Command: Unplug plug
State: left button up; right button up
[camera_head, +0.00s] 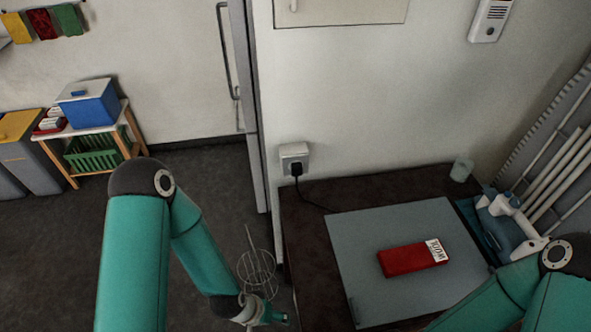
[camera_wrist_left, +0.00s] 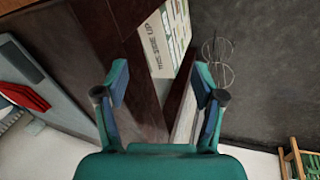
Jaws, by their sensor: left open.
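The black plug (camera_head: 296,169) sits in the white wall socket (camera_head: 294,155) above the back left corner of the dark counter. Its black cable (camera_head: 314,204) runs down to the right across the counter toward the grey board. My left gripper (camera_head: 268,314) is low at the bottom of the head view, left of the counter and well apart from the plug. In the left wrist view the left gripper (camera_wrist_left: 160,82) is open, with nothing between its fingers. The plug does not show in that view. My right arm enters at lower right; its gripper is out of view.
A red box (camera_head: 408,260) lies on the grey board (camera_head: 362,245). A glass (camera_head: 461,169) and a blue-and-white appliance (camera_head: 510,225) stand at the right. A wire rack (camera_head: 257,268) is near the left gripper. The counter in front of the socket is mostly clear.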

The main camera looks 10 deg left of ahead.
pick_arm(q)
jog(key=w+a+r+t+y+b, duration=0.1)
jog(key=w+a+r+t+y, duration=0.15)
jog(key=w, duration=0.55)
jog(key=w+a+r+n+t+y+b, duration=0.1)
jog(key=w+a+t+y+b, duration=0.2)
jog(key=w, duration=0.4)
jog(key=w+a+r+t+y, duration=0.15)
jog(key=w+t, duration=0.25)
jog(key=w, duration=0.4)
jog(key=w+r+n+t+y+b, duration=0.1)
jog(key=w+r+t+y+b, duration=0.2)
jog(key=w+r+b, duration=0.3)
jog(key=w+d+r+t+b, duration=0.1)
jog(key=w+d+r+t, duration=0.1)
jog(key=d, duration=0.6)
jog(key=shift+w+d+n+b, duration=0.15)
jog(key=shift+w+n+b, duration=0.15)
jog(key=shift+w, duration=0.05)
